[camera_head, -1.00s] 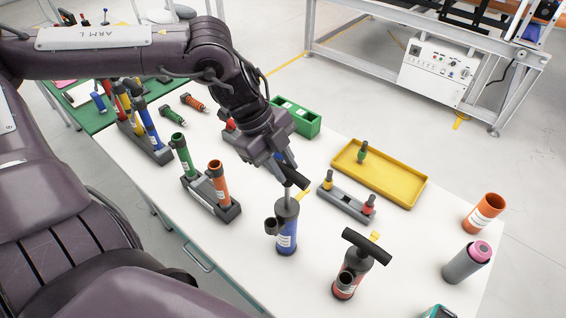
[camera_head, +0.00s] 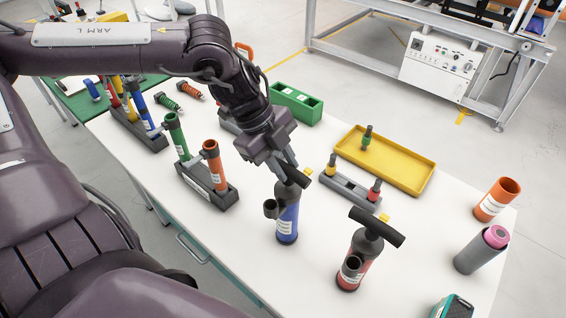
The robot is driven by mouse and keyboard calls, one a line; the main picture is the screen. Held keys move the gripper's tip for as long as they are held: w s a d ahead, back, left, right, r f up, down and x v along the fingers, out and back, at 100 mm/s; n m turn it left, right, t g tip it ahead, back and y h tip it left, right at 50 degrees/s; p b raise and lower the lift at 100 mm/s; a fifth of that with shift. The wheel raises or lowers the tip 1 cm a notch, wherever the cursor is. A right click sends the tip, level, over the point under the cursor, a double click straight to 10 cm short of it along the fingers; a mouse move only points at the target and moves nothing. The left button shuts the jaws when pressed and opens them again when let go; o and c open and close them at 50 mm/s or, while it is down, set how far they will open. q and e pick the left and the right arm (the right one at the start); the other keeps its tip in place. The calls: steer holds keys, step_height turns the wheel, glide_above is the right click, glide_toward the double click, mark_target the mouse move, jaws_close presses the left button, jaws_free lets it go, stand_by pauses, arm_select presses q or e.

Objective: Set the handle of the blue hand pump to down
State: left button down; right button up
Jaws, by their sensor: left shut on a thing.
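The blue hand pump (camera_head: 288,222) stands upright on the white table, in the middle of the view. Its black handle (camera_head: 301,178) now sits low, close to the dark top of the blue body, and no length of rod shows between them. My left gripper (camera_head: 286,171) reaches down from above and is shut on the handle, hiding the handle's left part. My right gripper is not in view.
A red hand pump (camera_head: 360,262) with a black T-handle stands close by to the right. Behind are a grey holder (camera_head: 345,190) and a yellow tray (camera_head: 405,175). A holder with green and orange tubes (camera_head: 214,166) stands left.

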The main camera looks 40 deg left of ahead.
arm_select(q)
steer(key=c, duration=1.5)
jaws_free()
steer(key=shift+a+f, duration=0.1)
steer(key=shift+f, duration=0.2)
steer(key=shift+o, duration=1.3)
steer(key=shift+w, duration=0.15)
steer(key=shift+r, duration=0.2)
steer(key=shift+a+r, duration=0.1)
steer(key=shift+r, duration=0.1)
steer(key=b+v, duration=0.1)
steer(key=v, duration=0.6)
